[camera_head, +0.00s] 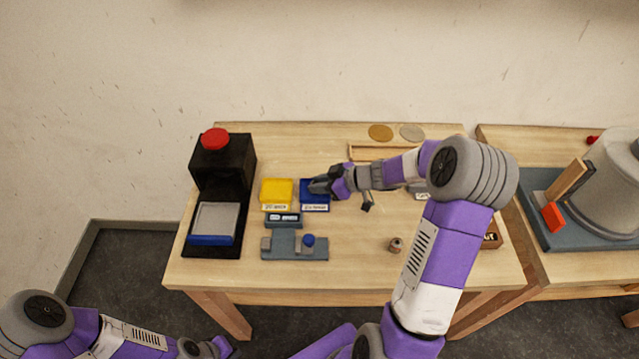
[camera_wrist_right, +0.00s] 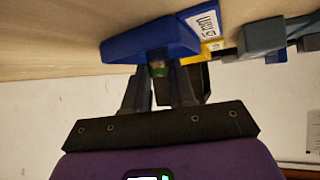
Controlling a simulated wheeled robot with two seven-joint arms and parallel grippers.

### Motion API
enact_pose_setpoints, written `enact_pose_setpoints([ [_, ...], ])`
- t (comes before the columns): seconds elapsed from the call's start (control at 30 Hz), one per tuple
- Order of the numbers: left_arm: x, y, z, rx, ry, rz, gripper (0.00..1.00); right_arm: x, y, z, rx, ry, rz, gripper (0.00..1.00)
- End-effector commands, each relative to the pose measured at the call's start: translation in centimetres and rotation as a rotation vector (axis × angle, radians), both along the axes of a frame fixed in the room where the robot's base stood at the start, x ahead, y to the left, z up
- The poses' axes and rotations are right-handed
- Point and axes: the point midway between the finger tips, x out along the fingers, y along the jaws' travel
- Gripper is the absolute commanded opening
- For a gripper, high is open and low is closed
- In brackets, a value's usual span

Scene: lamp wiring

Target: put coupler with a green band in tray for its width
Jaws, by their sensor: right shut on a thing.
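My right gripper (camera_head: 319,187) is over the blue tray (camera_head: 316,206), which has a white label on its front. In the right wrist view the gripper (camera_wrist_right: 159,72) is shut on a small coupler with a green band (camera_wrist_right: 159,70), at the edge of the blue tray (camera_wrist_right: 140,46). Fingers hide most of the coupler, and I cannot tell whether it touches the tray. The yellow tray (camera_head: 277,190), also labelled, stands just left of the blue one. My left gripper (camera_head: 214,348) is low at the bottom left, off the table, its jaws unclear.
A black press with a red button (camera_head: 214,139) stands at the left. A small gauge block (camera_head: 284,220) and a grey fixture with a blue knob (camera_head: 308,240) sit before the trays. A small metal part (camera_head: 395,245) stands at the right front. A wooden frame and discs lie behind.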

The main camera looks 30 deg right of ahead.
Motion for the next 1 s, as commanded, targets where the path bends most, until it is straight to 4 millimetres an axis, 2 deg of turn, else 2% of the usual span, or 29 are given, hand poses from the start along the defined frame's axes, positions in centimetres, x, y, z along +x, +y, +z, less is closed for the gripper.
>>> enact_pose_setpoints([
  [0.03, 0.0, 0.0, 0.0, 0.0, 0.0, 0.0, 0.0, 0.0, 0.0, -0.2, 0.001, 0.001, 0.0, 0.0],
  [0.07, 0.0, 0.0, 0.0, 0.0, 0.0, 0.0, 0.0, 0.0, 0.0, -0.1, 0.001, 0.0, -0.001, 0.3],
  [0.2, 0.0, 0.0, 0.0, 0.0, 0.0, 0.0, 0.0, 0.0, 0.0, -0.1, 0.001, 0.0, -0.001, 0.51],
  [0.57, 0.0, 0.0, 0.0, 0.0, 0.0, 0.0, 0.0, 0.0, 0.0, 0.4, -0.001, -0.002, 0.0, 0.51],
  [0.67, 0.0, 0.0, 0.8, 0.0, 0.0, 0.0, 0.0, -0.9, -0.7, 1.3, -0.001, 0.0, -0.003, 0.51],
  [1.0, 0.0, 0.0, 3.9, 0.0, 0.0, 0.0, 0.0, -5.7, -4.3, 5.5, -0.002, 0.0, -0.004, 0.51],
])
